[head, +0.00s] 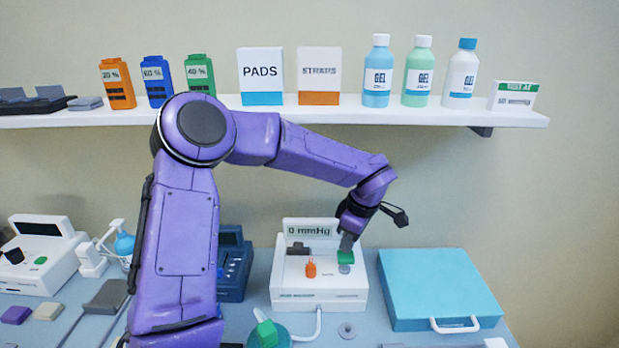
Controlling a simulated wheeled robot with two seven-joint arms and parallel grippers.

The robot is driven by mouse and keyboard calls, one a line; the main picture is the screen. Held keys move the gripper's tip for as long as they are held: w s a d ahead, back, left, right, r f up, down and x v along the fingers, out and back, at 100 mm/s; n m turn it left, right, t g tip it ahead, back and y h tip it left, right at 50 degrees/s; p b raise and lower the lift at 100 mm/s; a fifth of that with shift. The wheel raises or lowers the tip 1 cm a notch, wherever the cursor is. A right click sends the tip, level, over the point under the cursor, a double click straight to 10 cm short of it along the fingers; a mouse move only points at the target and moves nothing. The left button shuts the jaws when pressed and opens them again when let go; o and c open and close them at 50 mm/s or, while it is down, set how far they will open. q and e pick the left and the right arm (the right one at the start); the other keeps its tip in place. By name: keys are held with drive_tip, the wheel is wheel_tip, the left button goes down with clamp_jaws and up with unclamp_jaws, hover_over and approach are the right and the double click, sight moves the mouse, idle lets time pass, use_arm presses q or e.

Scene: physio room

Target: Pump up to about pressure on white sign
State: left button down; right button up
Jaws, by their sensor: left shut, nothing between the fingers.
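A white pressure device (319,290) stands on the table in the middle. Its display (311,231) reads 0 mmHg. On its top are an orange knob (310,268) and a green part (345,257) at the right. My left gripper (347,243) points down at the green part with its fingers shut and empty; I cannot tell whether they touch it. A small white sign (513,97) with a green band stands at the shelf's right end; its lower line is too small to read. My right gripper is not in view.
A white shelf (340,112) with bottles and boxes runs above the table. A blue case (437,285) lies right of the device. A hose and a rounded green-topped object (268,333) are in front. A dark blue device (232,268) stands left, partly behind my arm.

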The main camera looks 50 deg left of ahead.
sight(346, 256)
use_arm(q)
drive_tip(key=shift+f, duration=0.1)
drive_tip(key=shift+f+b, duration=0.95)
drive_tip(key=shift+f, duration=1.2)
drive_tip(key=shift+r, duration=0.1)
wheel_tip(346, 256, up, 4)
drive_tip(key=p, duration=0.5)
drive_tip(key=shift+r, duration=0.25)
drive_tip(key=shift+f, duration=0.15)
